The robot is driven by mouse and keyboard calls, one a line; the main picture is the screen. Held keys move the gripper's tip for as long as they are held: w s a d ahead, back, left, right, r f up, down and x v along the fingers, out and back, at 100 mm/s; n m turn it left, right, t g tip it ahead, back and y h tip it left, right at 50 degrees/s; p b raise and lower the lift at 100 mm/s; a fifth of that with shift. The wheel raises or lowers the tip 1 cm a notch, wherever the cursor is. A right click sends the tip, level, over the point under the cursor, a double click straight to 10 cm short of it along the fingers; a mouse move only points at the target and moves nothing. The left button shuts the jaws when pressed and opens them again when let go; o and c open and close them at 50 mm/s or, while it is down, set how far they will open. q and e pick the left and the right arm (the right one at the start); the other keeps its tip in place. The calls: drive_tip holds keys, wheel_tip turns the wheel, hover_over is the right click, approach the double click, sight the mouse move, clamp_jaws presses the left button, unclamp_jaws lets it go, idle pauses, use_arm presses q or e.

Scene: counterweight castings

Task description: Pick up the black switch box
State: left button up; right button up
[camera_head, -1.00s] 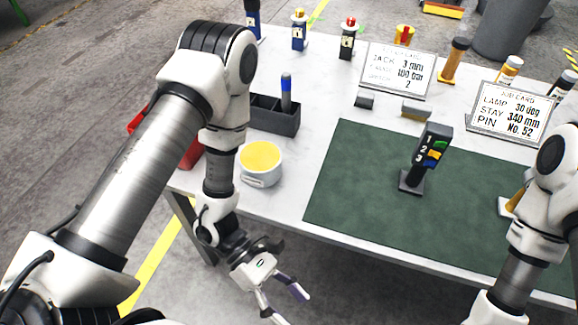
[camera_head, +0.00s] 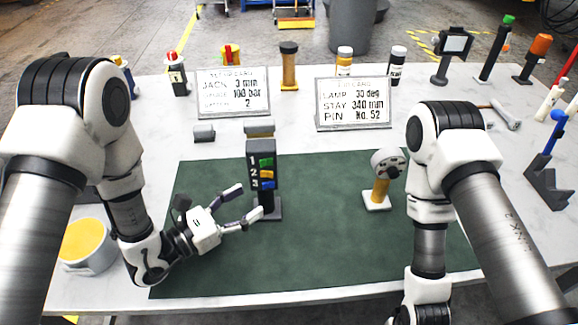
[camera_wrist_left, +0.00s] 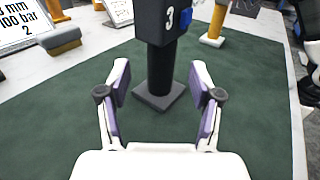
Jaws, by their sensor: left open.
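The black switch box (camera_head: 261,166) stands upright on a dark post and square base on the green mat (camera_head: 330,235). Its face carries the numbers 1, 2, 3 and green, yellow and blue switches. My left gripper (camera_head: 250,200) is open just left of its post, fingers pointing at it. In the left wrist view the box (camera_wrist_left: 168,22) is ahead, its top cut off by the frame. The post shows beyond and between the open fingers (camera_wrist_left: 161,88), which appear not to touch it. My right gripper is out of view below the head picture.
A grey round head on a yellow post (camera_head: 381,185) stands on the mat to the right. A yellow-topped white pot (camera_head: 88,243) is at the left. Two job cards (camera_head: 233,92) and several upright items line the back. The mat's front is clear.

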sight(258, 193)
use_arm(q)
drive_tip(key=shift+w+d+r+p, duration=0.1)
drive_tip(key=shift+d+r+p, duration=0.25)
drive_tip(key=shift+r, duration=0.1)
drive_tip(key=p+x, duration=0.1)
drive_tip(key=x, duration=0.4)
drive_tip(key=shift+w+d+f, duration=0.1)
drive_tip(key=shift+w+d, duration=0.1)
drive_tip(key=shift+d, duration=0.1)
drive_tip(key=shift+s+a, duration=0.1)
drive_tip(key=shift+a, duration=0.15)
clamp_jaws()
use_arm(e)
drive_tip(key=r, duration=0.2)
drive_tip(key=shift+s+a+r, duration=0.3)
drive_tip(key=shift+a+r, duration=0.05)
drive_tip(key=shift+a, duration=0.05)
